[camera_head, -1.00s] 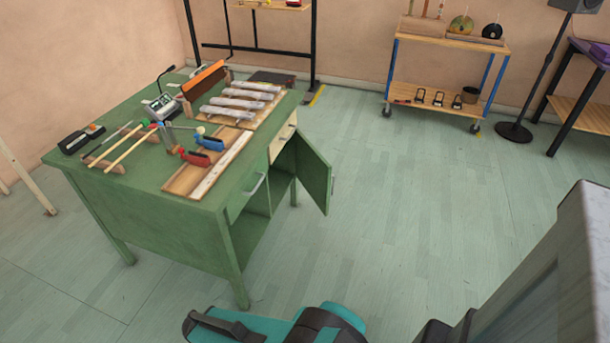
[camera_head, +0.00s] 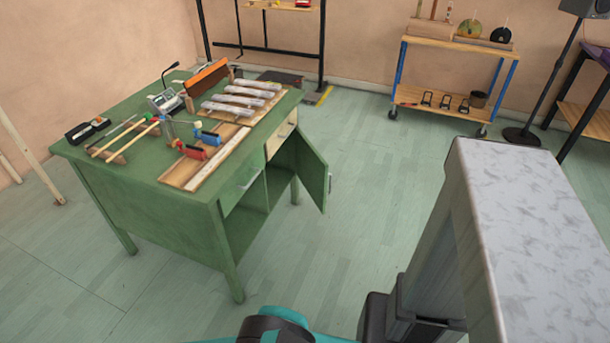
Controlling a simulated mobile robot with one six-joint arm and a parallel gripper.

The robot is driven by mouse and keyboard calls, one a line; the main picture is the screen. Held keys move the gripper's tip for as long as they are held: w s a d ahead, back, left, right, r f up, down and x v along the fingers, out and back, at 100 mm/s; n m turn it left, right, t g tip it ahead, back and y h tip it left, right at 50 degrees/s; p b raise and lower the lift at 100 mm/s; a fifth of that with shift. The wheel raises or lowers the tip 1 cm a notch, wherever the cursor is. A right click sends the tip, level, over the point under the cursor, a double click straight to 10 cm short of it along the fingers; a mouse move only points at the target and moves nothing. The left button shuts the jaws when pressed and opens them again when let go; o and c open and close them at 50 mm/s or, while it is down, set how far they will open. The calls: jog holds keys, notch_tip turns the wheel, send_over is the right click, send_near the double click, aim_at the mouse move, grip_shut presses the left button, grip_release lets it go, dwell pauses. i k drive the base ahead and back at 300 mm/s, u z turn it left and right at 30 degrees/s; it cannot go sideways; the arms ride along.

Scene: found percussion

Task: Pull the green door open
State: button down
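The green door (camera_head: 312,172) is on the right side of the green desk (camera_head: 160,222), below its top. It stands swung out from the desk, and the dark compartment behind it shows. A small handle is at the door's outer edge. A green drawer front with a pale handle (camera_head: 248,178) is nearer to me, beside the open space. My gripper's fingers do not show. Large grey and teal parts of my own body fill the lower right and bottom edge, apart from the door.
Metal bars (camera_head: 232,107), mallets (camera_head: 132,140) and red and blue clamps (camera_head: 190,150) lie on the desk. A wooden cart (camera_head: 440,105) and a dark stand (camera_head: 521,137) are at the back right. The floor right of the door is clear.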

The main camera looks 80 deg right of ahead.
aim_at(311, 170)
jog(key=u, duration=0.25)
jog(key=k, duration=1.4)
jog(key=z, duration=0.8)
jog(key=i, duration=1)
jog(key=u, duration=0.15)
